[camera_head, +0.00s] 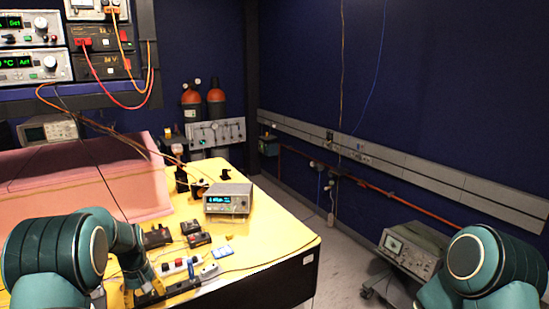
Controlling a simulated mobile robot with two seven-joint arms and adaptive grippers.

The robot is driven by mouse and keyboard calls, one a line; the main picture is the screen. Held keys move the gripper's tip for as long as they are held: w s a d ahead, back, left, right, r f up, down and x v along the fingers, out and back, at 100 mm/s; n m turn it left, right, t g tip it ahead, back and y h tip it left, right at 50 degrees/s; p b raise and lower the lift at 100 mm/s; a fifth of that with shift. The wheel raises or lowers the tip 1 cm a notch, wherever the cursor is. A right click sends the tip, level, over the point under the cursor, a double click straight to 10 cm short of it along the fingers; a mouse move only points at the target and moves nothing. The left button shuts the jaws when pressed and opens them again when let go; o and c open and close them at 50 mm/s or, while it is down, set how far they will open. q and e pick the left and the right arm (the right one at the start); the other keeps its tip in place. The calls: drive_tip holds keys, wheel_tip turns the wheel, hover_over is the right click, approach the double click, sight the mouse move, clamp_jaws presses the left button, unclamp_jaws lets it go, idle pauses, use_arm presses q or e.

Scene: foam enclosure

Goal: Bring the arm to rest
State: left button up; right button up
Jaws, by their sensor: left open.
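My left arm (52,255) comes in at the lower left, with teal and dark ribbed links. It bends down over the near left part of the yellow table (270,229). My left gripper (143,291) is low in the picture, near the table's front edge beside several small items. It is open, and I see nothing held in it. My right arm (480,262) shows only as teal links at the lower right, in front of the floor. Its gripper is out of the picture.
A bench meter (228,201) stands on the table, with small dark boxes (158,237) and a power strip (180,266) near my left gripper. Pink foam (75,190) walls the left side. An oscilloscope (408,251) on a cart stands right. Floor (342,262) between is clear.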

use_arm(q)
drive_tip(key=s+d+f+m+b, duration=0.1)
drive_tip(key=s+d+f, duration=0.25)
drive_tip(key=f, duration=0.25)
drive_tip(key=s+d+f+m+h+b, duration=0.1)
drive_tip(key=s+d+f, duration=0.2)
drive_tip(key=d+f, duration=0.25)
drive_tip(key=s+d+f+m+b, duration=0.1)
drive_tip(key=s+d+f, duration=0.3)
drive_tip(key=f, duration=0.3)
drive_tip(key=s+d+f+m+t+h+b, duration=0.1)
drive_tip(key=s+d+f+m+h+b, duration=0.1)
drive_tip(key=s+d, duration=1)
drive_tip(key=shift+s+d+f+t+h+b, duration=0.15)
drive_tip(key=shift+s+f+t+h+b, duration=0.2)
drive_tip(key=shift+s+f, duration=0.35)
use_arm(e)
wheel_tip(320, 180, down, 7)
drive_tip(key=shift+w+a, duration=0.15)
drive_tip(key=shift+a, duration=0.05)
use_arm(q)
drive_tip(key=shift+o, duration=0.2)
drive_tip(key=shift+w+f, duration=0.15)
